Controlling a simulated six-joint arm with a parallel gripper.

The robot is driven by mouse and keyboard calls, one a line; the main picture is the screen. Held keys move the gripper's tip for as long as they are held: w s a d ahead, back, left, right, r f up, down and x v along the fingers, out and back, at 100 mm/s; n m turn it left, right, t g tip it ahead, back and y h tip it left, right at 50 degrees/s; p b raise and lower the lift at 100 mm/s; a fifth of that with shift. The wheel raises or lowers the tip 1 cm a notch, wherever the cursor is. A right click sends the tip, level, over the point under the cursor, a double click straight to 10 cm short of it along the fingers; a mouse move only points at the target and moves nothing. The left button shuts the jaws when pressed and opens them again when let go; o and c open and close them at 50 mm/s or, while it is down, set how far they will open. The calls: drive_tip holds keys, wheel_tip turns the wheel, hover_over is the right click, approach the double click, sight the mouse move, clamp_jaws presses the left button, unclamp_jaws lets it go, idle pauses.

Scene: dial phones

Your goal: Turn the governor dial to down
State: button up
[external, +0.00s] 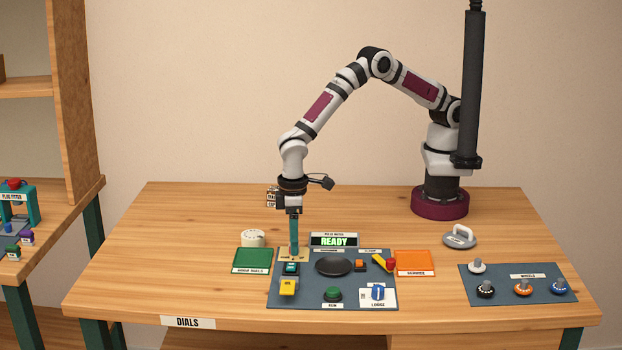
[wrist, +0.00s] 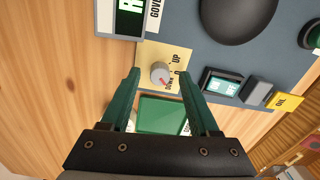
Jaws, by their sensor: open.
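The governor dial (wrist: 161,73) is a small grey round knob with a red mark, on a pale yellow plate (wrist: 148,52) printed with UP, 0 and DOWN. In the wrist view the red mark is on the knob's lower side, near the word DOWN. My open gripper (wrist: 159,74) has its two green fingers on either side of the knob, with gaps between; I cannot tell whether the tips are level with it. In the external view my gripper (external: 294,250) points straight down over the panel's back left corner and hides the dial.
A READY display (external: 334,241) stands behind. A green tray (external: 252,260) and an orange tray (external: 415,261) flank it.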

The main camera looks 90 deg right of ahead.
wheel_tip(320, 180, up, 16)
drive_tip(key=shift+f, duration=0.25)
drive_tip(key=s+d+r+m, duration=0.1)
drive_tip(key=s+d+r, duration=0.15)
drive_tip(key=d, duration=0.35)
drive_tip(key=s+d+r+m, duration=0.1)
drive_tip(key=s+d+r, duration=0.1)
drive_tip(key=d+r, duration=0.25)
drive_tip(key=s+d+f+m+y, duration=0.1)
drive_tip(key=s+d+m, duration=0.1)
drive_tip(key=s+d, duration=0.5)
drive_tip(key=s+d+f+m, duration=0.1)
drive_tip(key=s+d, duration=0.6)
drive_tip(key=s, duration=0.8)
drive_tip(key=shift+d+f+m+y, duration=0.15)
drive_tip(key=shift+f+m+y, duration=0.25)
drive_tip(key=shift+m, duration=0.5)
